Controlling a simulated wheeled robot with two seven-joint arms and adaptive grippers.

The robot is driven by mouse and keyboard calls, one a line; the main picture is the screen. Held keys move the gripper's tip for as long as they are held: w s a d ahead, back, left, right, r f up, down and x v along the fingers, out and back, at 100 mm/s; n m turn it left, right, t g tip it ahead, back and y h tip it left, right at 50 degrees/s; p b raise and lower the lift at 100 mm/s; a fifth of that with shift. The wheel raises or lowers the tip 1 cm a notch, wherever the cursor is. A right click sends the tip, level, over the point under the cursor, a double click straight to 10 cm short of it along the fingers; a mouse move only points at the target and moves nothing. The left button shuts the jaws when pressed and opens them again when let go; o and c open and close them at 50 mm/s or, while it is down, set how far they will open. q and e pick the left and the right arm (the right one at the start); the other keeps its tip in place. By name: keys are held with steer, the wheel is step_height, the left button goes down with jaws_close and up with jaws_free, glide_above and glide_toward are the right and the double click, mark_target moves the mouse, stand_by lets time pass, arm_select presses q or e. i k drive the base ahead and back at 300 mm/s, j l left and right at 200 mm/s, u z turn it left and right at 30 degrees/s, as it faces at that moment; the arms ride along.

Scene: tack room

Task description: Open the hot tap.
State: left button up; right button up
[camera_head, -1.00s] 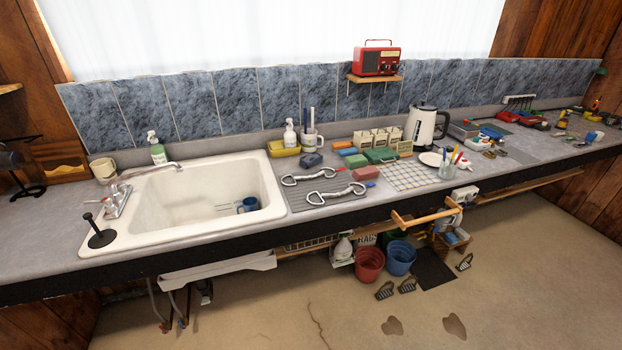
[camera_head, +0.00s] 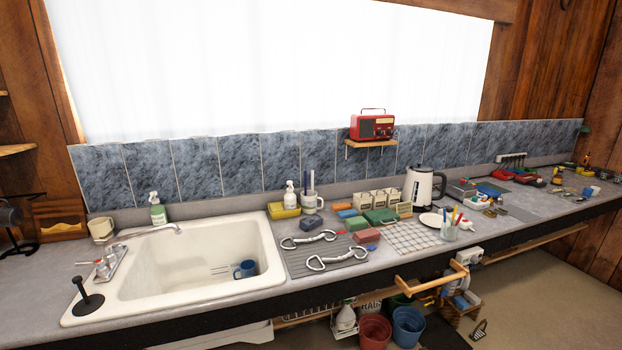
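The chrome tap (camera_head: 110,263) stands on the left rim of the white sink (camera_head: 262,262). Its spout (camera_head: 150,232) reaches right over the basin. Small handles show on the tap's base, with a touch of red near them; at this size I cannot tell for sure which is the hot one or how it is turned. No water stream is visible from the spout. A blue mug (camera_head: 245,268) is in the basin. Neither of my grippers is in view.
A black plunger-like thing (camera_head: 87,300) stands on the sink's front left corner, near the tap. A beige mug (camera_head: 101,229) and a soap bottle (camera_head: 157,210) stand behind. Two metal bits (camera_head: 330,260) lie on the mat right of the sink. The front left counter is bare.

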mark_target(99, 263)
steer(key=u, duration=1.5)
